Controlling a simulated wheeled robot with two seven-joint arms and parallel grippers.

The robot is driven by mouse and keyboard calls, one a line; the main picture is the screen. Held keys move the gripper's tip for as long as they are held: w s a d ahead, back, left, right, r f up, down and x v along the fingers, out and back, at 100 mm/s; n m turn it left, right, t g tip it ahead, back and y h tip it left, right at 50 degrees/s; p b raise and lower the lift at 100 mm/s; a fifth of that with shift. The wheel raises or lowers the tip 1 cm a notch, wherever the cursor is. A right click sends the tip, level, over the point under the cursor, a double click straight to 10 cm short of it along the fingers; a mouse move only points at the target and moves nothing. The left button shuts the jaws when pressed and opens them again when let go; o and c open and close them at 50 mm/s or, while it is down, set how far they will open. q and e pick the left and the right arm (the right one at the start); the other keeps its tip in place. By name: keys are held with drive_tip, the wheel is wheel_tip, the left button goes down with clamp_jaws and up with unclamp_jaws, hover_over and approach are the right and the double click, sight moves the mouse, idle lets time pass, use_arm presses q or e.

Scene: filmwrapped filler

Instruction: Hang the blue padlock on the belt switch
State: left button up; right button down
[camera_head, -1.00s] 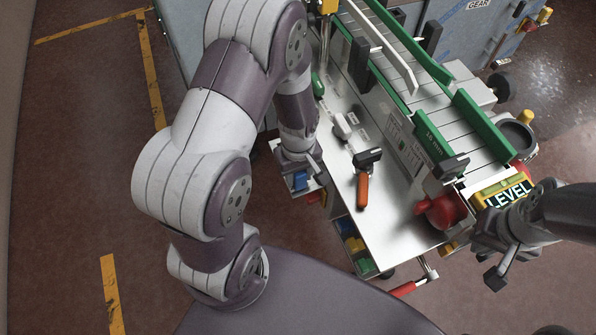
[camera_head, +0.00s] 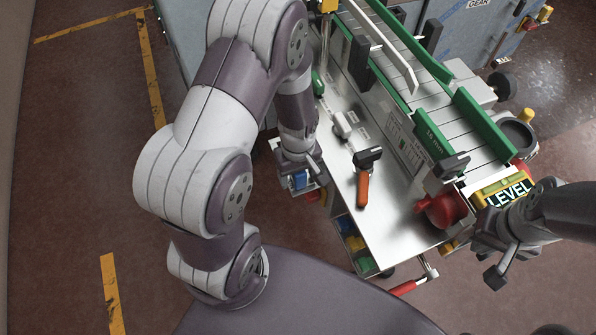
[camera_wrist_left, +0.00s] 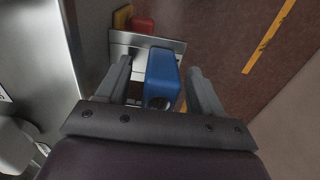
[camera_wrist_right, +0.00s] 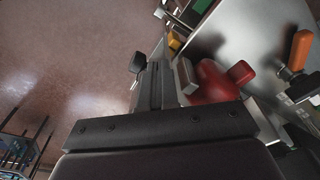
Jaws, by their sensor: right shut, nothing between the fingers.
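The blue padlock (camera_head: 300,180) is at a small metal ledge left of the worktable, partly hidden by my left arm in the head view. In the left wrist view the padlock (camera_wrist_left: 162,78) stands between the two fingers of my left gripper (camera_wrist_left: 160,85), with a gap on each side. That gripper is open, with its fingers around the padlock but not visibly touching it. My right gripper (camera_wrist_right: 153,85) is shut and empty, beside a red switch-like part (camera_wrist_right: 214,85). This red part also shows in the head view (camera_head: 441,210); I cannot tell whether it is the belt switch.
Coloured bins (camera_head: 355,243) sit below the table's left edge. Open floor lies left.

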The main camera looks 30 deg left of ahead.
use_arm(q)
wheel_tip(320, 180, up, 13)
idle(0.5)
drive_tip(key=shift+f, duration=0.15)
